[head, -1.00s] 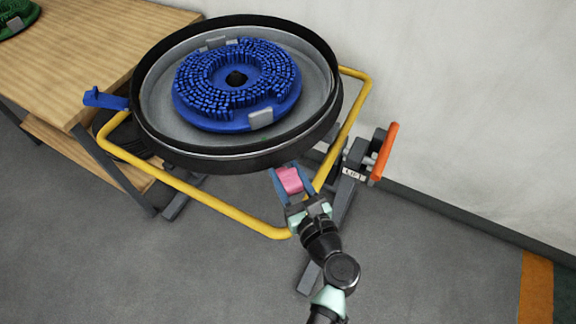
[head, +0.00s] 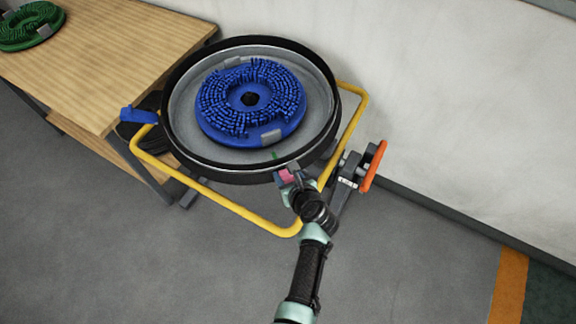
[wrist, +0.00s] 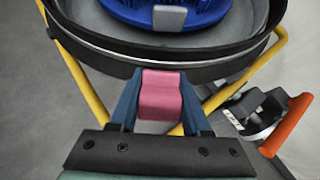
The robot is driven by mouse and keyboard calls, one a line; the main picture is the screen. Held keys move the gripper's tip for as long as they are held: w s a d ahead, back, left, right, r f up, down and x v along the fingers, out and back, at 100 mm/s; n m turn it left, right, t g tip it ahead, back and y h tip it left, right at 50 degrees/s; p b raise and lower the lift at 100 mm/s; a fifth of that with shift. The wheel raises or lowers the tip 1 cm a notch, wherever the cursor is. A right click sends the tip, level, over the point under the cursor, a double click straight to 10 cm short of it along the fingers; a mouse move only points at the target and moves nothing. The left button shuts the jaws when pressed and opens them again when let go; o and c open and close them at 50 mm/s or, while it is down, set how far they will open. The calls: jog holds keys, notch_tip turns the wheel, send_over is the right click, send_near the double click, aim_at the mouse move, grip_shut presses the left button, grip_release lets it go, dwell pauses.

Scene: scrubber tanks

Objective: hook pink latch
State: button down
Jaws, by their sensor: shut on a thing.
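The pink latch (head: 287,177) is a small block at the near rim of the round black-rimmed tank (head: 200,160). In the wrist view the pink latch (wrist: 161,95) sits between the two blue fingers of my gripper (wrist: 161,100), just below the tank's black rim (wrist: 200,68). My gripper (head: 287,178) is shut on the latch. Whether the latch is hooked over the rim cannot be told. A small green mark (head: 274,155) shows on the tank's inner wall just above the latch.
A blue ring brush (head: 250,98) lies in the tank. A yellow tube frame (head: 225,203) surrounds it. An orange handle (head: 374,165) on a grey lift unit stands to the right, near the wall. A wooden table (head: 110,60) with a green brush (head: 30,28) is at left. Open floor lies in front.

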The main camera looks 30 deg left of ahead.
jog(key=shift+w+a+r+p, duration=0.15)
jog(key=shift+a+r+p, duration=0.05)
jog(key=shift+p, duration=0.2)
jog(key=shift+w+a, duration=0.2)
jog(key=shift+a, duration=0.05)
jog(key=shift+c, duration=1.8)
grip_release()
jog(key=shift+w+f, duration=0.1)
jog(key=shift+f, duration=0.05)
jog(key=p+v, duration=0.2)
jog(key=v, duration=1.1)
jog(key=shift+p, duration=0.3)
